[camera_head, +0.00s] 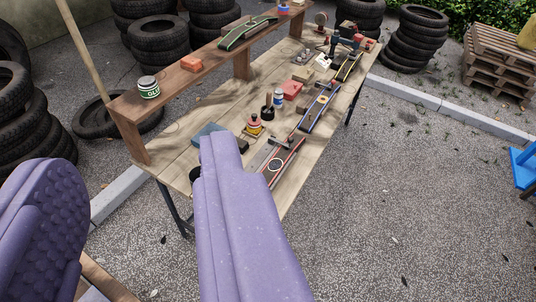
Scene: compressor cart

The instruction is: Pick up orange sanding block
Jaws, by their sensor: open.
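A small orange block (191,63), which looks like the orange sanding block, lies on the raised wooden shelf (215,53). It sits between a white-and-green glue can and a dark green curved board. My gripper (138,160) shows as two large purple fingers close to the camera at the lower left. The fingers are wide apart with nothing visible between them. The gripper is well in front of the shelf and apart from the block. The right finger hides part of the workbench (215,100).
The glue can (149,87) and the green board (248,32) share the shelf. The bench holds a red box (292,90), a blue-white bottle (278,98), narrow boards and tools. Tyres (158,40) stand behind, pallets (497,62) at right. Paving right of the bench is largely clear.

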